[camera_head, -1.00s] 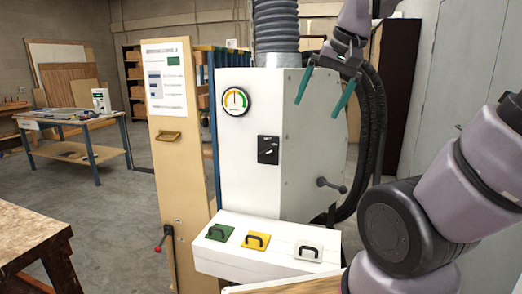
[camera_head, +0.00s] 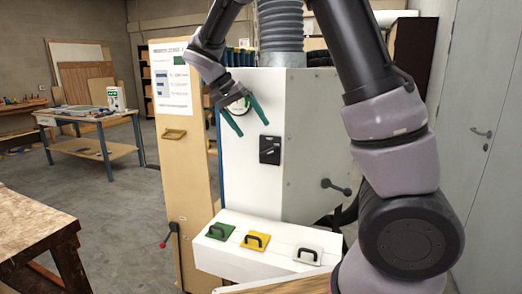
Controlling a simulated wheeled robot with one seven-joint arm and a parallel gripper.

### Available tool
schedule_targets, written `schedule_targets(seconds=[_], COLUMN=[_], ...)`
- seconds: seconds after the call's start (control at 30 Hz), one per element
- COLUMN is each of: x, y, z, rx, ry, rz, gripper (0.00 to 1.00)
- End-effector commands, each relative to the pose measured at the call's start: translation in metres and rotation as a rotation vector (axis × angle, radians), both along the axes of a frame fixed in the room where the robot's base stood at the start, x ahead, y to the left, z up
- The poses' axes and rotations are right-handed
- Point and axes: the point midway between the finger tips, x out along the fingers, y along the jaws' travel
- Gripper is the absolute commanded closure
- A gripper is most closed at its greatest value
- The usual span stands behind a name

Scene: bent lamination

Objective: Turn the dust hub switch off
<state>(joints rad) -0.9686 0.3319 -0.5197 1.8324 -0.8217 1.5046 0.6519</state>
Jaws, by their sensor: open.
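The dust hub is a white cabinet (camera_head: 245,170) with a grey side panel (camera_head: 315,140) and a ribbed grey hose on top. Its black switch (camera_head: 270,150) is on the white front face; its setting is too small to tell. My gripper (camera_head: 251,128) has green fingers, spread open and empty, pointing down in front of the front face, above and left of the switch. I cannot tell how far the fingers are from the face.
Below the switch, a white ledge (camera_head: 235,265) carries green (camera_head: 219,231), yellow (camera_head: 255,241) and white (camera_head: 307,255) handled plates. A black-knobbed lever (camera_head: 336,187) sticks out from the side panel. A wooden panel (camera_head: 178,150) stands left; a wooden table (camera_head: 30,225) is at front left.

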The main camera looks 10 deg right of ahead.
Motion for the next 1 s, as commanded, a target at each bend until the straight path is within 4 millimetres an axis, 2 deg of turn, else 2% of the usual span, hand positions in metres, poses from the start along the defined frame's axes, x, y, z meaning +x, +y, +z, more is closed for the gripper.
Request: schedule_targets(seconds=[0.1, 0.23, 0.37, 0.7, 1.0], x=[0.005, 0.007, 0.008, 0.012, 0.014], y=[0.011, 0.011, 0.001, -0.038, -0.051], z=[-0.003, -0.006, -0.019, -0.070, -0.089], rx=[-0.055, -0.072, -0.073, -0.072, -0.069], ry=[-0.020, -0.027, -0.026, -0.025, -0.027], rz=[-0.002, -0.005, -0.006, -0.005, -0.004], gripper=[0.00, 0.00, 0.00, 0.00, 0.00])
